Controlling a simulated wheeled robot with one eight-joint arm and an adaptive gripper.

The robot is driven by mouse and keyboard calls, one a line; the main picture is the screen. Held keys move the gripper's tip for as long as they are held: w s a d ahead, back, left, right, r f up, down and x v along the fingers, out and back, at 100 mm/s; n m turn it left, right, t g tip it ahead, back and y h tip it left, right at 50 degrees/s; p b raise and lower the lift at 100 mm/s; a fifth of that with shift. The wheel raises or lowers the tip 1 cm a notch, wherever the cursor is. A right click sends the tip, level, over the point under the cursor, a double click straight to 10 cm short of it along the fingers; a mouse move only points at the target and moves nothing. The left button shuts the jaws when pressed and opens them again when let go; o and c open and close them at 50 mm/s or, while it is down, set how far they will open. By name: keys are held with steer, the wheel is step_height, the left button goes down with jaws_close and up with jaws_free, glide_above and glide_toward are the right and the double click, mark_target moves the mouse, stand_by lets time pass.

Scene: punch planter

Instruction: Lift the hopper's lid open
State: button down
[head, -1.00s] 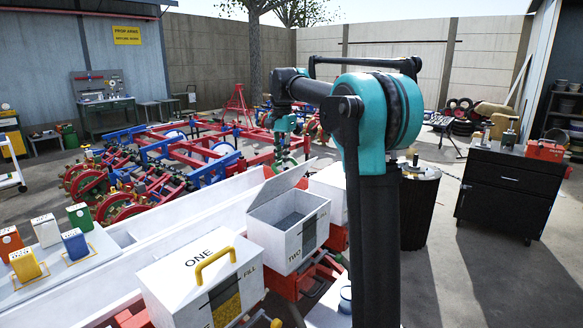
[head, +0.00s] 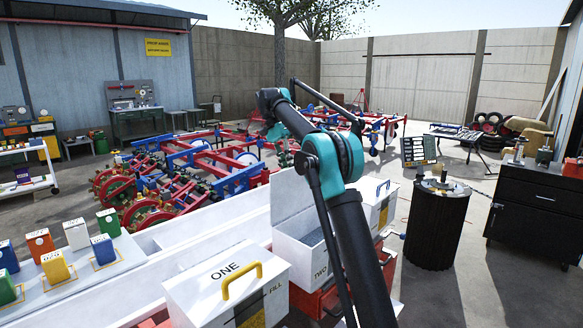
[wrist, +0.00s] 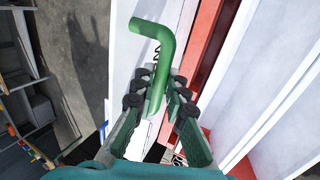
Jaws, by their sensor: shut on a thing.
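Hopper TWO (head: 294,252) is a white box with an open top, partly behind my arm. Its white lid (head: 292,200) stands raised, near upright, at the back edge. In the wrist view my gripper (wrist: 161,88) is shut on a bent green handle (wrist: 167,45), whose upper bend sticks out past the fingers. The handle's foot is hidden by the fingers. In the head view my gripper and this handle are not clearly visible. Hopper ONE (head: 205,290), with a yellow handle (head: 242,278), stands closed in front.
Another white hopper (head: 378,205) stands behind my arm. Colored boxes (head: 76,234) sit on a white tray at left. A black bin (head: 438,230) and a black cabinet (head: 535,215) stand at right. Red and blue machinery (head: 205,165) fills the back. Bare floor lies between bin and cabinet.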

steer(key=shift+w+a+f, duration=0.15)
steer(key=shift+w+a, duration=0.15)
stand_by(0.5)
steer(key=c, duration=1.5)
jaws_free()
steer(key=shift+c, duration=0.2)
steer(key=shift+d, duration=0.1)
